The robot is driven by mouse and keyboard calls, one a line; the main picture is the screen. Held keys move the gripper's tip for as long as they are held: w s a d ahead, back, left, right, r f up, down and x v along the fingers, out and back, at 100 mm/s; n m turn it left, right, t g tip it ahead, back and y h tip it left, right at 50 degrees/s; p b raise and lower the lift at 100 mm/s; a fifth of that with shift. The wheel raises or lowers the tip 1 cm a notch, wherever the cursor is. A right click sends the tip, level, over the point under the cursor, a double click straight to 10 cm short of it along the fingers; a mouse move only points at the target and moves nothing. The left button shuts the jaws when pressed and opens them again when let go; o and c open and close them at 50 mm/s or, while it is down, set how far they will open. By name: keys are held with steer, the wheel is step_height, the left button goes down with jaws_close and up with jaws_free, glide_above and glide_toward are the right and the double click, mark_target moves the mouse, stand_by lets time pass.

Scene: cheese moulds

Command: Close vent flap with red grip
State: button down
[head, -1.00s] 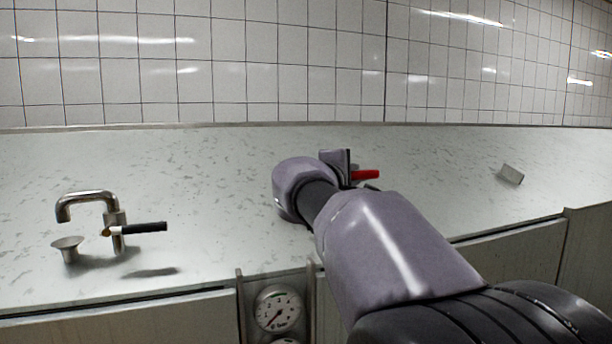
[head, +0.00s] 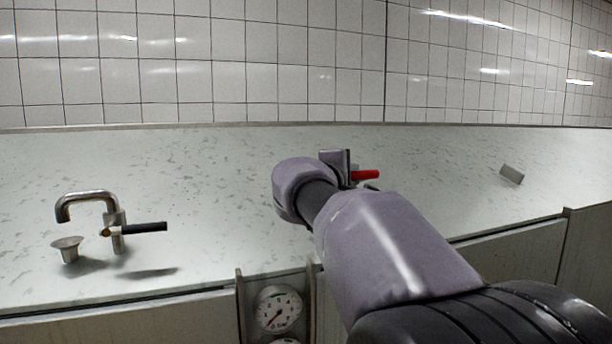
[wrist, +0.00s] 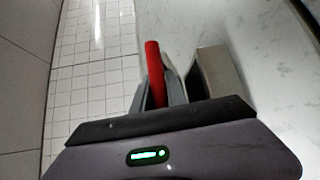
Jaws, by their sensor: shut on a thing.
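The red grip (head: 366,174) sticks out to the right of my gripper in the head view. In the wrist view the red grip (wrist: 155,72) runs up between the two fingers. My gripper (wrist: 160,88) is shut on it. In the head view my gripper (head: 345,168) is partly hidden behind my own wrist and arm. The vent flap itself is mostly hidden by my arm, and I cannot tell how far open it stands.
A metal tap (head: 92,200) with a black lever (head: 145,227) stands at the left of the counter (head: 200,180), beside a small funnel-shaped metal piece (head: 68,248). A pressure gauge (head: 279,310) is below the front edge. A small grey block (head: 511,174) lies at the right.

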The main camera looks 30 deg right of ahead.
steer(key=shift+f, duration=0.1)
steer(key=shift+m+t+h, duration=0.4)
steer(key=shift+m+h, duration=0.4)
steer(key=shift+m, duration=0.1)
steer(key=f+b, duration=0.2)
steer(key=b, duration=0.3)
steer(key=f+b, duration=0.2)
steer(key=b, duration=0.3)
steer(key=s+f+b, duration=0.1)
steer(key=b, duration=0.5)
steer(key=shift+a+f, duration=0.1)
steer(key=shift+f, duration=0.3)
steer(key=shift+f+b, duration=0.45)
steer(key=shift+b, duration=0.3)
steer(key=shift+r, duration=0.1)
steer(key=c, duration=1.5)
jaws_free()
steer(key=shift+o, duration=0.9)
steer(key=shift+d, duration=0.25)
